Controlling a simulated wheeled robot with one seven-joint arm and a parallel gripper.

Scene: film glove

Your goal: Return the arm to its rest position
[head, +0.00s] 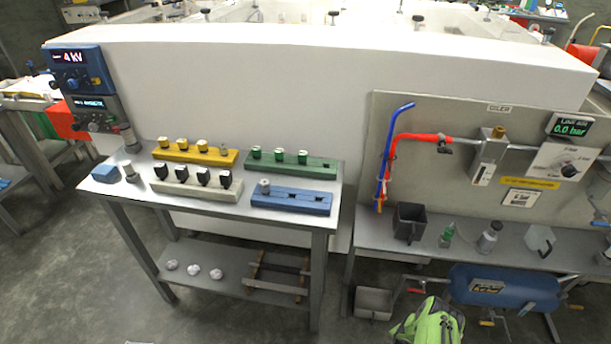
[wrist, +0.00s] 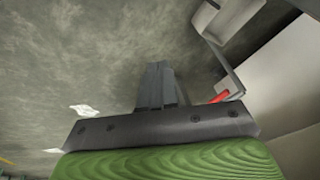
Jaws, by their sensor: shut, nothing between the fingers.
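My gripper (wrist: 160,70) shows in the wrist view as two dark grey fingers pressed together, with nothing between them. They extend from a dark bracket with screws, above a green, wavy-patterned surface at the bottom of the picture. The fingers are over grey floor (wrist: 60,60), apart from any object. The gripper does not show clearly in the head view, so I cannot tell its place there.
In the head view, a metal table (head: 235,209) holds yellow, green, white and blue blocks. To its right are a bench (head: 375,235), a blue tank (head: 505,287) and a green bag (head: 430,325). In the wrist view, grey panels and a red piece (wrist: 220,96) are at right.

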